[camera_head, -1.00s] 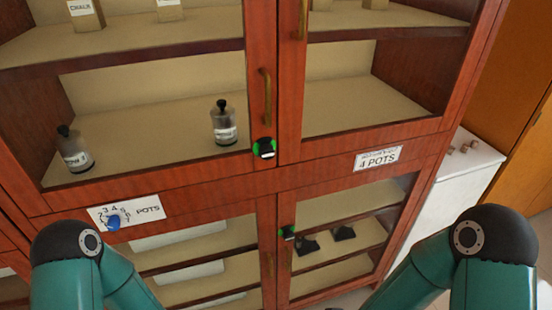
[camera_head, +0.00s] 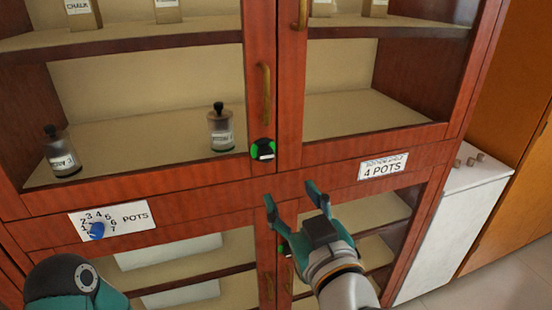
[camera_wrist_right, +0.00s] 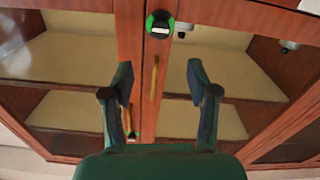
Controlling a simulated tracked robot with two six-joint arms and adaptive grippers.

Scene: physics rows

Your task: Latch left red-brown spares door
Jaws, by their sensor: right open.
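The left red-brown door (camera_head: 258,60) is glazed and has a brass handle (camera_head: 265,93). It looks flush with the frame; any small gap cannot be told. A green disc with a black and white knob, the latch (camera_head: 263,149), sits at its lower right corner. The latch also shows at the top of the right wrist view (camera_wrist_right: 160,24), with the handle between the fingers in line of sight. My right gripper (camera_head: 292,196) is open and empty, below and slightly right of the latch, apart from it. My left gripper is out of view; only my left arm shows.
A right glazed door (camera_head: 290,90) adjoins it. Lower doors carry another green latch (camera_head: 283,249). Two bottles (camera_head: 221,128) stand behind the left glass. A dial plate (camera_head: 112,221) and a "4 POTS" label (camera_head: 383,167) are on the frame. A white cabinet (camera_head: 450,215) stands right.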

